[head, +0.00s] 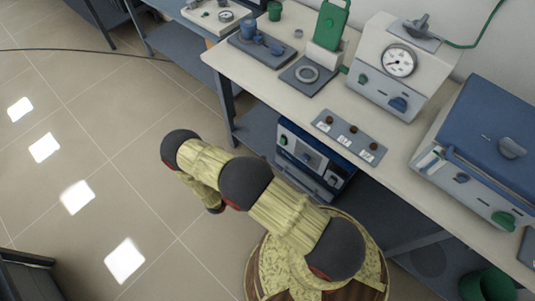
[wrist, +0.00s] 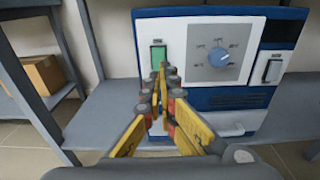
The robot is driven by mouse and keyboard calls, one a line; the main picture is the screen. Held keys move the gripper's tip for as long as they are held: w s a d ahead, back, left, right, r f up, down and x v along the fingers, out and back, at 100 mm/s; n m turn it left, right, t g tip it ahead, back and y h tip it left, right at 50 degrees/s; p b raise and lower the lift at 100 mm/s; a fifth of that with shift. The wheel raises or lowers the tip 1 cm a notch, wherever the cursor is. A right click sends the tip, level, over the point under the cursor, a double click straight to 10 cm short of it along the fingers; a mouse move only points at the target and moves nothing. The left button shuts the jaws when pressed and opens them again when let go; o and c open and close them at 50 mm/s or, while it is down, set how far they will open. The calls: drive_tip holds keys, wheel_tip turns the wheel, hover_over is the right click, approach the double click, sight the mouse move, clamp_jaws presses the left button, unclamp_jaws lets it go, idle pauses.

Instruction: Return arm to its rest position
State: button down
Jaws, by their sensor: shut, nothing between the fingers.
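My gripper (wrist: 163,75) is shut and empty in the wrist view, its yellow fingers with grey joints closed together. Its tips overlap the lower edge of a green rocker switch (wrist: 158,54) on the front of a blue and white muffle furnace (wrist: 276,100). I cannot tell whether they touch it. The furnace front also has a blue dial (wrist: 219,57) and a white switch (wrist: 272,70). In the head view the furnace (head: 313,160) stands on the shelf under the bench. My arm is bent out in front of it, and the fingers are hidden there.
The bench (head: 275,89) above holds a white device with a round gauge (head: 399,61), a blue-lidded unit (head: 495,125) and a small control strip (head: 349,138). A green bin (head: 487,286) stands at lower right. A cardboard box (wrist: 45,74) sits on a shelf at left.

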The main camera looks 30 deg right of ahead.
drive_tip(key=shift+s+a, duration=0.25)
drive_tip(key=shift+a, duration=0.3)
